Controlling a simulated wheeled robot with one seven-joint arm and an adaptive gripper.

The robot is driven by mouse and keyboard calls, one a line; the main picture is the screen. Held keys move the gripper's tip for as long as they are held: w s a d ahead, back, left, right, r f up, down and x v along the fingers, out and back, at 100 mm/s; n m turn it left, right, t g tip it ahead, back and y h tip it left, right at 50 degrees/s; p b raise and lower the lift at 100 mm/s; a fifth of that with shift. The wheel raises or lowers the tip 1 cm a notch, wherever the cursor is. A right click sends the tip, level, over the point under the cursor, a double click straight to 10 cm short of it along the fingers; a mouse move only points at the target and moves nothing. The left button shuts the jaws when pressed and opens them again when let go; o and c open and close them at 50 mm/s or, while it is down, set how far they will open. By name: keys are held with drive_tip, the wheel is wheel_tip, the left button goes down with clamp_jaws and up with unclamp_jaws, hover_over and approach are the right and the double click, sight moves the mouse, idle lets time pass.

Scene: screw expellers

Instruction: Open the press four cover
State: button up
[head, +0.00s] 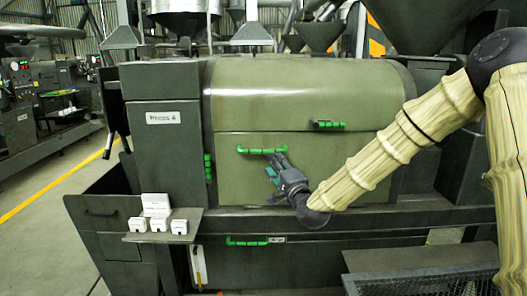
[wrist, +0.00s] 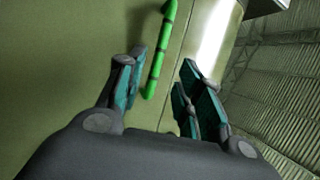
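Press four stands in the middle of the head view, marked by a white label with a 4 (head: 163,117). Its olive cover has a rounded upper part (head: 300,92) and a flat front panel (head: 235,175) below a seam. The cover looks shut. A green bar handle (head: 262,151) sits on the flat panel; another (head: 328,125) sits just above the seam. My gripper (head: 276,168) is just below the flat panel's handle. In the wrist view, its fingers (wrist: 160,88) are open and empty, with a green handle (wrist: 158,52) ahead, nearer the left finger. I cannot tell whether they touch.
A green handle (head: 208,167) is on the grey housing to the left, and one (head: 247,241) is on a lower door. A small shelf (head: 190,228) with several white boxes juts out at lower left. A mesh-topped frame (head: 430,279) stands at lower right.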

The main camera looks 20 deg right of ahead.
sight(263, 151)
drive_tip(key=p+x, duration=0.2)
drive_tip(key=x, duration=0.7)
drive_tip(key=shift+w+p, duration=0.25)
drive_tip(key=shift+p, duration=0.1)
clamp_jaws()
